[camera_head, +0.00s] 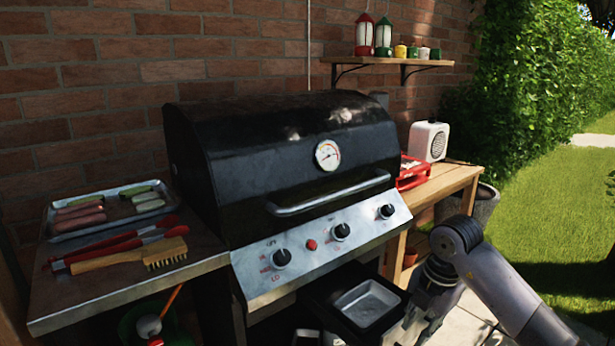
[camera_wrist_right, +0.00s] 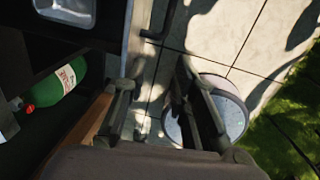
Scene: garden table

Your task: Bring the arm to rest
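My right arm comes in at the lower right of the head view. Its gripper (camera_head: 412,326) hangs low in front of the grill's right side, beside a metal tray (camera_head: 367,303) under the grill. In the right wrist view the gripper (camera_wrist_right: 157,82) has its two fingers apart, with only paving visible between them. It holds nothing. The black grill (camera_head: 290,150) has its lid closed. My left gripper is not in view.
A side shelf (camera_head: 95,295) holds a food tray (camera_head: 110,222), red tongs (camera_head: 120,243) and a brush (camera_head: 130,259). A wooden table (camera_head: 440,185) stands right of the grill. A green bottle (camera_wrist_right: 62,88) sits beneath the grill. Paving and grass lie open at right.

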